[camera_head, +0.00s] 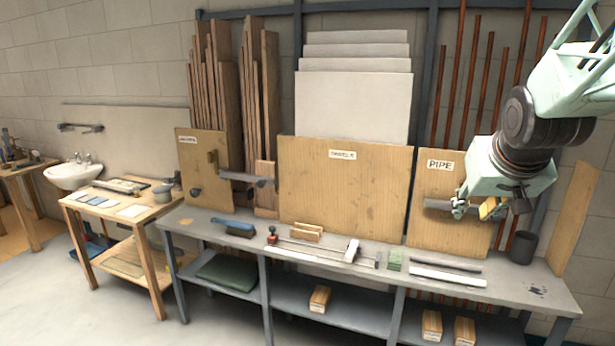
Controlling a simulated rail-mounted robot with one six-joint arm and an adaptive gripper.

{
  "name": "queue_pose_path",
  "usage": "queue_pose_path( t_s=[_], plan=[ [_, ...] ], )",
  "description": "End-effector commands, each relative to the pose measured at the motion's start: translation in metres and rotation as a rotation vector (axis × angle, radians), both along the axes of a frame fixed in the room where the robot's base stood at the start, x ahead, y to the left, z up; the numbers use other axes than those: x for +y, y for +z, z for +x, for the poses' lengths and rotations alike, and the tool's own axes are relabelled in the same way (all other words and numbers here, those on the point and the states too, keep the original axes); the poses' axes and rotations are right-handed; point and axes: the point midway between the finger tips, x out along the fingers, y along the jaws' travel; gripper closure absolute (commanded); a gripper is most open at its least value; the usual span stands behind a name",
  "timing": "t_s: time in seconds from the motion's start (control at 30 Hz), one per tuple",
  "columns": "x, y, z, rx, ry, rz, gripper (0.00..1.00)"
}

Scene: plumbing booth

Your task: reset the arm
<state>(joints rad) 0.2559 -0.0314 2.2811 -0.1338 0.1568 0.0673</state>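My arm reaches in from the upper right, with pale green links and dark joint rings. My gripper (484,208) hangs at its end, in front of the wooden board labelled PIPE (440,235). It is above the grey bench (540,287) and apart from its top. A small yellow part shows among the fingers; I cannot tell if it belongs to the gripper. A grey horizontal bar (436,204) on the board passes behind the gripper. The fingers are small and overlap, so their opening is unclear.
The bench holds a blue-handled brush (233,227), a long bar clamp (310,247), a green block (395,260), white and dark strips (447,276) and a dark cup (523,247). Copper pipes (478,75) stand behind. A wooden table (150,211) and sink (73,175) are left.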

Motion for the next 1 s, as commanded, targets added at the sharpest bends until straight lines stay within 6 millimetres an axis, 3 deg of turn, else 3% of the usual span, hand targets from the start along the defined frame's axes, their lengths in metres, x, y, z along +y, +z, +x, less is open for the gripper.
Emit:
queue_pose_path(
  t_s=[0.43,1.0],
  plan=[
    [0.058,0.014,-0.092,0.097,0.044,0.025,0.73],
    [0.119,0.014,-0.220,0.225,0.111,0.060,0.73]
  ],
)
